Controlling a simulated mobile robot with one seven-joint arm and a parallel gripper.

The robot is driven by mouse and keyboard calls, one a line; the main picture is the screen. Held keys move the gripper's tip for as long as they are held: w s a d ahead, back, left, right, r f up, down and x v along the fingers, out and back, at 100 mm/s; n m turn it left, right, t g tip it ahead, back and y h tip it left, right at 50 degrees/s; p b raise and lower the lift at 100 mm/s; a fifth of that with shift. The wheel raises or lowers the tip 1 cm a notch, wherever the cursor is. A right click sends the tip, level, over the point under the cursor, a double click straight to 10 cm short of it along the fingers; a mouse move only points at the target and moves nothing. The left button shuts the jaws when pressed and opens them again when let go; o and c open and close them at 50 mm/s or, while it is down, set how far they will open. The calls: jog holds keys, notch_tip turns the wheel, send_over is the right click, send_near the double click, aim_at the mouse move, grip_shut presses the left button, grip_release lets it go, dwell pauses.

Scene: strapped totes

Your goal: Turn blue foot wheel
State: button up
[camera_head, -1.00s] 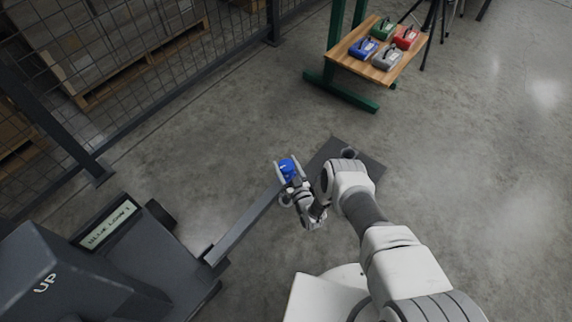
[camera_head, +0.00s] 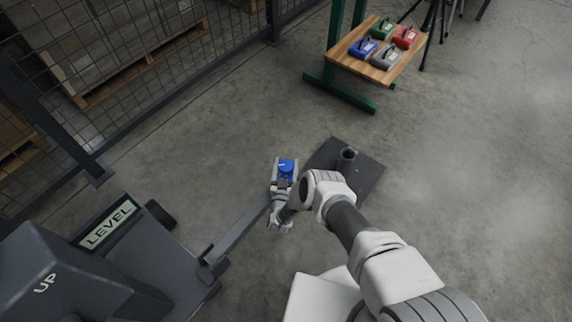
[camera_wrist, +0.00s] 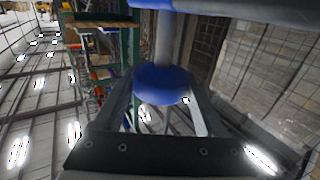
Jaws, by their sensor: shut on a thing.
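The blue foot wheel (camera_head: 287,170) sits near the far end of the dark grey beam (camera_head: 238,236), just left of the dark floor plate (camera_head: 365,172). My gripper (camera_head: 285,162) is shut on it, with one finger on each side. In the wrist view the blue wheel (camera_wrist: 162,86) lies between the two fingers, with a grey stem (camera_wrist: 168,40) rising from it. The display (camera_head: 109,224) on the dark machine reads "LEVEL". My gripper hides part of the wheel and the beam.
A short dark post (camera_head: 346,158) stands on the floor plate, close to my arm. A wooden-topped bench (camera_head: 350,52) at the back right holds blue, green, red and grey cases. A mesh fence (camera_head: 150,90) runs along the left. The floor at right is clear.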

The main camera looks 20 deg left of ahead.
jog(key=shift+w+m+h, duration=0.1)
jog(key=shift+m+h, duration=0.5)
jog(key=shift+h, duration=0.5)
jog(key=shift+d+m+h, duration=0.1)
jog(key=shift+m+h, duration=0.4)
jog(key=shift+h, duration=0.1)
jog(key=o, duration=1.3)
jog(key=shift+s, duration=0.3)
